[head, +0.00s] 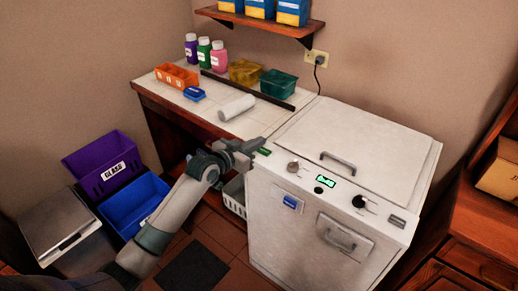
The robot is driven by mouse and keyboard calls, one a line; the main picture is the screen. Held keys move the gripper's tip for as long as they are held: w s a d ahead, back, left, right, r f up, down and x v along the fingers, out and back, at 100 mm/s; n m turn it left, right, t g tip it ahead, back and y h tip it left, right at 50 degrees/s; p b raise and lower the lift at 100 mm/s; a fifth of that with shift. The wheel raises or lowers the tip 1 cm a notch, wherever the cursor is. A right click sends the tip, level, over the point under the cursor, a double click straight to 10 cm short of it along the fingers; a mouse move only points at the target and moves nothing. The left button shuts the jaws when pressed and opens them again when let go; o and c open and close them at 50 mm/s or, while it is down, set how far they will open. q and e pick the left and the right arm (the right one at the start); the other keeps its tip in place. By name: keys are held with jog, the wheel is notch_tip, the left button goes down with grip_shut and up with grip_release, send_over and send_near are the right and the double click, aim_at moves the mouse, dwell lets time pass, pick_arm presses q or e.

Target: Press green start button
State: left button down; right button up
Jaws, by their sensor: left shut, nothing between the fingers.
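A white top-lidded machine (290,230) stands at the centre right with a control strip along its front top edge. A small green button (264,151) sits at the left end of that strip. My left gripper (252,149) is shut and empty, with its tips right beside the green button. I cannot tell whether they touch it. A lit green display (326,181) is in the middle of the strip, with a silver knob (293,167) to its left and a dark knob (358,201) to its right. My right gripper is not in view.
A tiled counter (205,107) behind holds bottles, an orange tray (177,77), a white roll (237,108) and small baskets. Purple (90,157) and blue (126,211) bins stand on the floor at left. A wooden cabinet (470,240) is at right.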

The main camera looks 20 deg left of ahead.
aim_at(259, 157)
pick_arm(q)
jog(key=f, duration=0.3)
jog(key=shift+w+d+p, duration=0.2)
jog(key=shift+w+p, duration=0.2)
jog(key=shift+f, duration=0.6)
jog(key=shift+f, duration=0.1)
